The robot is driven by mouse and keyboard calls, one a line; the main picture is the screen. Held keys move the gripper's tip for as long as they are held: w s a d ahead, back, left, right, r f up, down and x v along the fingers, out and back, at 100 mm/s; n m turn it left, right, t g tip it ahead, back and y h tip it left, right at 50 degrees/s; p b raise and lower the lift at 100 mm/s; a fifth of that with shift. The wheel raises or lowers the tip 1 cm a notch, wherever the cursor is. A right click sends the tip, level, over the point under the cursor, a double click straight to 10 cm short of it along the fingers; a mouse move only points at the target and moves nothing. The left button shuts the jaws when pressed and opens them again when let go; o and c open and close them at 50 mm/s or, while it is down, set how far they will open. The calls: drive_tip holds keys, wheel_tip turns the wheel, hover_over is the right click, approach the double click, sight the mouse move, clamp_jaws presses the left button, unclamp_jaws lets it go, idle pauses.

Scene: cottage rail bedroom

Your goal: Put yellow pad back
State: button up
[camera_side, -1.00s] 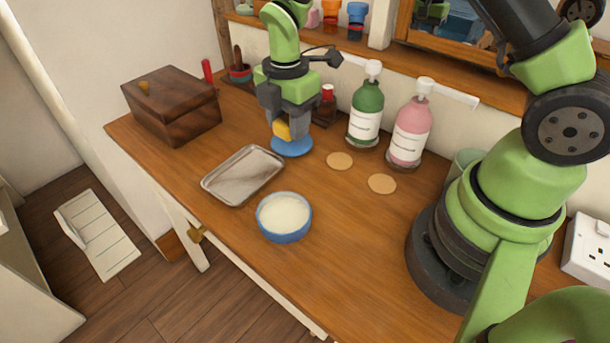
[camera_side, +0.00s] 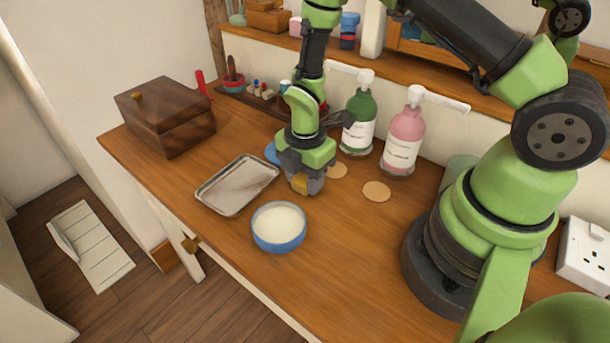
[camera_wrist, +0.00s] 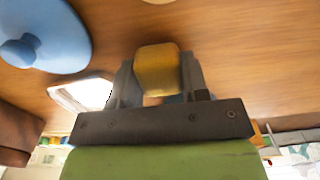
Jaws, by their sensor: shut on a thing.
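My gripper (camera_side: 304,186) is shut on the yellow pad (camera_side: 300,183), which shows as a small rounded yellow block. The pad is partly hidden by the fingers in the side view and shows clearly between them in the wrist view (camera_wrist: 157,70). The gripper is low over the wooden table, right of the metal tray (camera_side: 206,197) and behind the blue bowl of white stuff (camera_side: 279,242). I cannot tell whether the pad touches the table. A blue knobbed lid (camera_wrist: 62,30) lies beside the gripper, mostly hidden behind it in the side view (camera_side: 271,152).
Two round cork coasters (camera_side: 376,191) lie right of the gripper. A green pump bottle (camera_side: 358,120) and a pink pump bottle (camera_side: 404,140) stand behind them. A dark wooden box (camera_side: 165,118) stands at the back left. The front right table surface (camera_side: 340,260) is clear.

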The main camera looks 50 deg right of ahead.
drive_tip(key=shift+f, duration=0.15)
drive_tip(key=o, duration=0.8)
drive_tip(key=s+r+m+t, duration=0.25)
drive_tip(key=r+m, duration=0.25)
drive_tip(key=r, duration=0.8)
drive_tip(key=s+r+m+t, duration=0.1)
drive_tip(key=s+r+m, duration=0.3)
drive_tip(key=r, duration=0.8)
drive_tip(key=shift+s+a+r+m+t+y, duration=0.3)
drive_tip(key=shift+s+r+m+t, duration=0.3)
drive_tip(key=shift+s+r+m, duration=1.15)
drive_tip(key=shift+s+a+r+m+t+y, duration=0.3)
drive_tip(key=shift+s+m+t, duration=0.6)
drive_tip(key=shift+m, duration=1.75)
drive_tip(key=shift+s+a+r+m+t+y, duration=0.1)
drive_tip(key=shift+s+r+m+t+y, duration=0.3)
drive_tip(key=shift+s+r+m, duration=1.05)
drive_tip(key=shift+s+f+m, duration=0.2)
drive_tip(key=shift+f+m, duration=0.35)
drive_tip(key=shift+m, duration=0.1)
